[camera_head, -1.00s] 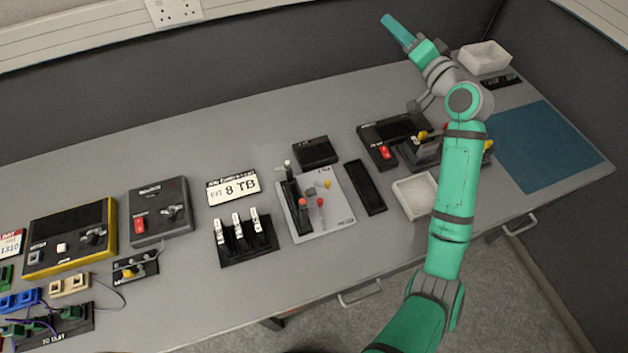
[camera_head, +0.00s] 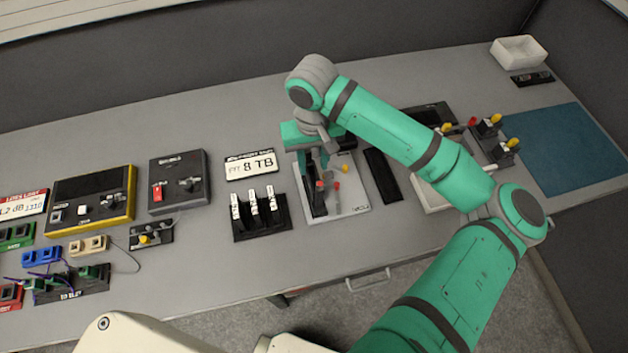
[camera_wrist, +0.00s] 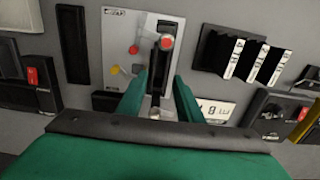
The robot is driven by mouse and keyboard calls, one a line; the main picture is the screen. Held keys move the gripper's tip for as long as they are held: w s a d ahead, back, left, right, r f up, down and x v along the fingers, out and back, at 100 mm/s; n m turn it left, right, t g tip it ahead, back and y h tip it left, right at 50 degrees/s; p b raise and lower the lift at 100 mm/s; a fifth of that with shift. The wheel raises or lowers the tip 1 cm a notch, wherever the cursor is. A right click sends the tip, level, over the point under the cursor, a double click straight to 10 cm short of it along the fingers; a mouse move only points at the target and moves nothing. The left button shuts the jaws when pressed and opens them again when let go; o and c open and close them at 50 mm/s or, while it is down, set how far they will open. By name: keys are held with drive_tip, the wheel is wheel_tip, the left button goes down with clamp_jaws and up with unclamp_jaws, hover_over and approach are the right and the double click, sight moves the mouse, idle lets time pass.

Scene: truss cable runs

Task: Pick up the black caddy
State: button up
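A long black piece, which I take to be the black caddy (camera_head: 307,194), stands at the left side of a light grey plate (camera_head: 346,205). Its upper end is hidden by my arm in the head view. In the wrist view the black piece (camera_wrist: 162,48) runs toward my gripper (camera_wrist: 160,76). My gripper is open, its two green fingers spread to either side of the piece's near end. A pale part (camera_wrist: 155,113) shows between the fingers. I see no clear contact.
Red and yellow knobs (camera_head: 345,168) stand on the plate close by. A narrow black tray (camera_head: 383,177) lies to the right.

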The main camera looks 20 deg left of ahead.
sight(313, 179)
drive_tip(key=shift+f, duration=4.1)
drive_tip(key=c, duration=0.8)
